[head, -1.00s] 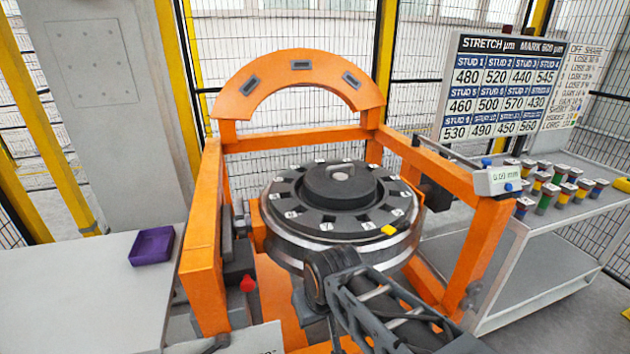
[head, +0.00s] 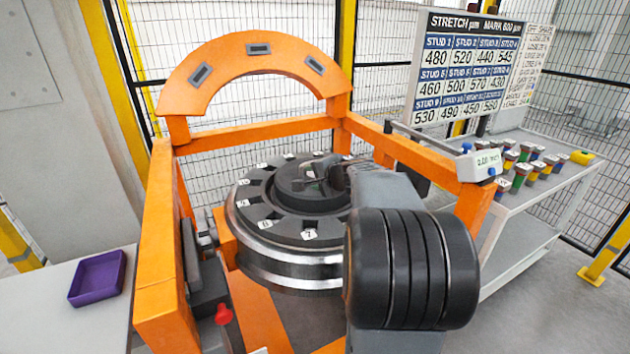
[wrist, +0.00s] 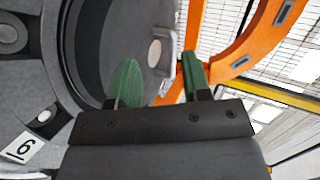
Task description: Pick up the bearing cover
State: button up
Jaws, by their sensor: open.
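The bearing cover (head: 296,184) is a dark round disc in the middle of the wheelset's numbered ring (head: 250,212). In the head view my arm hides its right part. My gripper is at the cover's top, its fingers mostly hidden by the arm there. In the wrist view my gripper (wrist: 158,82) is open, with two green finger pads apart. The left pad overlaps a dark round part, and a grey surface with a pale disc shows between the pads. I cannot tell whether the cover's handle is between them.
An orange gantry frame (head: 165,240) with an arch surrounds the wheelset. A purple tray (head: 97,279) lies on the table at left. A trolley (head: 540,205) with several coloured pieces and a stretch board (head: 470,70) stand at right. A gauge (head: 480,165) sits on the right beam.

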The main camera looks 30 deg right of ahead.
jog(key=d+m, duration=0.1)
jog(key=d, duration=0.1)
jog(key=w+d+m+h, duration=0.1)
jog(key=d, duration=0.1)
jog(key=d+h, duration=0.1)
jog(key=d, duration=0.1)
jog(key=shift+w+d+r+m+t, duration=0.1)
jog(key=shift+w+d+m+t, duration=0.05)
jog(key=shift+d+m+t, duration=0.25)
jog(key=p+x, duration=0.1)
jog(key=x, duration=0.5)
jog(key=shift+w+d, duration=0.1)
jog(key=shift+w, duration=0.1)
jog(key=shift+p+x, duration=1.25)
jog(key=shift+x, duration=1.8)
jog(key=shift+d, duration=0.1)
jog(key=shift+c, duration=0.3)
grip_shut()
jog(key=shift+r, duration=0.15)
